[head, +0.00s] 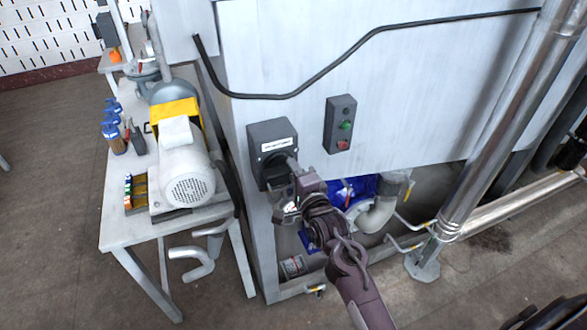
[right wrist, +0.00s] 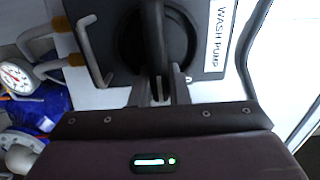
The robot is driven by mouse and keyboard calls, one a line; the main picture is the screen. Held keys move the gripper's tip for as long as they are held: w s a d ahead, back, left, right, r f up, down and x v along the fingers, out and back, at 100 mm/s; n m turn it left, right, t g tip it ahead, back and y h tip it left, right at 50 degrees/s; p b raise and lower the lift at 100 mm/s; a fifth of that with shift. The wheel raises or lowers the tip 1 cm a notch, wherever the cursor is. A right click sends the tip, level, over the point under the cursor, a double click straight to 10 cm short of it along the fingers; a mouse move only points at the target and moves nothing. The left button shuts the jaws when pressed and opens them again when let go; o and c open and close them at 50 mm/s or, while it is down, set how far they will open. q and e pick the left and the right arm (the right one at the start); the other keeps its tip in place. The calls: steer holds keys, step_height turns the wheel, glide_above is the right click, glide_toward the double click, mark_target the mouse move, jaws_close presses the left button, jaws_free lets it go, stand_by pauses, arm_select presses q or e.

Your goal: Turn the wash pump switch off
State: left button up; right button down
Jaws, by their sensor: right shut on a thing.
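The wash pump switch (head: 267,141) is a dark grey box with a white label on the front of the pale metal cabinet in the head view. In the right wrist view its round black dial and lever handle (right wrist: 154,35) fill the upper middle, beside a white label reading WASH PUMP (right wrist: 220,30). My right gripper (head: 292,178) is at the lower part of the switch in the head view. In the right wrist view the right gripper's fingers (right wrist: 160,92) are shut on the end of the handle, which points down toward me. My left gripper is not in view.
A control box (head: 340,124) with green and red buttons is right of the switch. A white table (head: 130,231) with a motor (head: 186,172) stands to the left. Blue pump parts and pipes (head: 378,217) sit below the cabinet. A vertical steel pipe (head: 500,125) is at right.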

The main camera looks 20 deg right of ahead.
stand_by(0.5)
steer(key=c, duration=1.4)
jaws_free()
steer(key=shift+s+f, duration=0.15)
steer(key=shift+s, duration=0.2)
steer(key=s+b, duration=0.2)
steer(key=s, duration=0.5)
steer(key=shift+d+b, duration=0.15)
steer(key=shift+b, duration=0.2)
